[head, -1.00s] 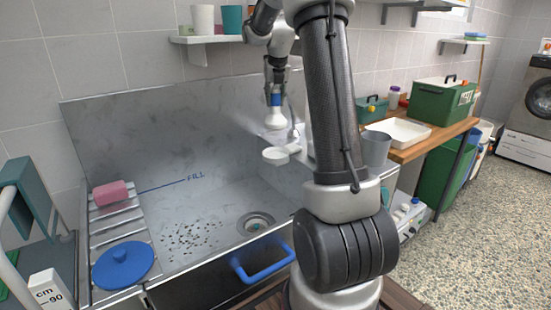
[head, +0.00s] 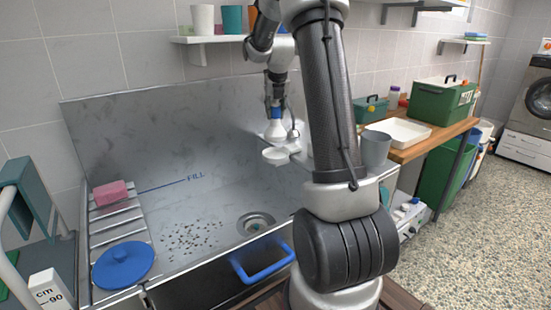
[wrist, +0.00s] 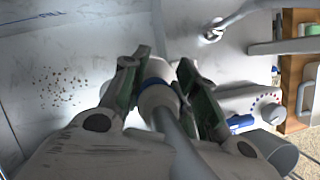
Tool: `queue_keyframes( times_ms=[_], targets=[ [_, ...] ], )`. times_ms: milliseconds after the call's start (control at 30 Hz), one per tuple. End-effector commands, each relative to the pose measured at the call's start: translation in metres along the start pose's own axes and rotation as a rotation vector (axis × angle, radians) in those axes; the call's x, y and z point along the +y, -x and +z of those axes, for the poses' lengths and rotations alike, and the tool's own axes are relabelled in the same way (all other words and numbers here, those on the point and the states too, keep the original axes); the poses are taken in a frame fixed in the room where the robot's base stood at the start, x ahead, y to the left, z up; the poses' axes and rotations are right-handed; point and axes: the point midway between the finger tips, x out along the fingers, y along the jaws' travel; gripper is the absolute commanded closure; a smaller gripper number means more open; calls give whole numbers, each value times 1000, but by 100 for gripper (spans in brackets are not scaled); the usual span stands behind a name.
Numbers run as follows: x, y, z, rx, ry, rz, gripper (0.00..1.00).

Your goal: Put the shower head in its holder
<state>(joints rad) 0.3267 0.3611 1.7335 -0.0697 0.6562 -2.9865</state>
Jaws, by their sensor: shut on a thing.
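My gripper (head: 277,104) points down over the back right of the steel basin and is shut on the shower head (head: 275,129). The shower head is white with a blue collar and hangs roughly upright, white end down. In the wrist view, my gripper (wrist: 160,75) has a finger on each side of the shower head (wrist: 157,96), with a grey hose running toward the camera. A white, shallow cup-like piece (head: 277,156), possibly the holder, sits just below the shower head. I cannot tell whether they touch. My arm hides what lies further right.
A curved metal spout (head: 293,134) stands close right of the shower head. The basin (head: 215,215) is open, with dark specks and a drain (head: 256,222). A blue lid (head: 123,264) and pink sponge (head: 111,192) lie left. A grey cup (head: 375,148) stands right.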

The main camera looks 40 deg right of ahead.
Motion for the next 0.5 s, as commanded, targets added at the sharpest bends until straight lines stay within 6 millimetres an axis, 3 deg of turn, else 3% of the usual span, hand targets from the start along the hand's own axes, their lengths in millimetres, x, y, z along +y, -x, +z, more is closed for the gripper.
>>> queue_keyframes(
  times_ms=[200,500],
  targets=[
    [0,-16,-7,1,0,0,100],
    [0,-18,-8,0,0,0,100]
  ],
)
